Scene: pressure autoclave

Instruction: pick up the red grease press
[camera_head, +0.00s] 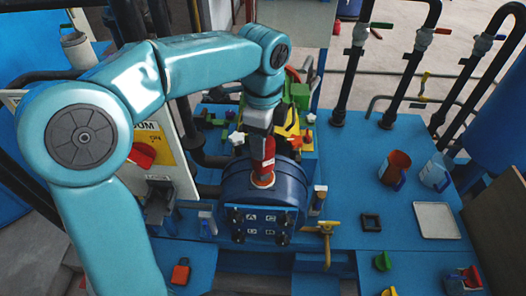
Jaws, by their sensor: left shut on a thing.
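My left arm comes in from the left, arches over and points down at the middle of the view. My left gripper (261,133) is shut on the red grease press (264,157). The press is upright, with its lower end over the top of the round dark-blue vessel (238,188). I cannot tell whether it touches the vessel. The gripper hides the top of the press. My right gripper is not in view.
A red cup (395,168), a clear cup (435,174), a white tray (437,220) and a small dark square frame (371,222) stand on the blue deck to the right. A yellow valve handle (327,228) is beside the vessel. Black pipes rise behind.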

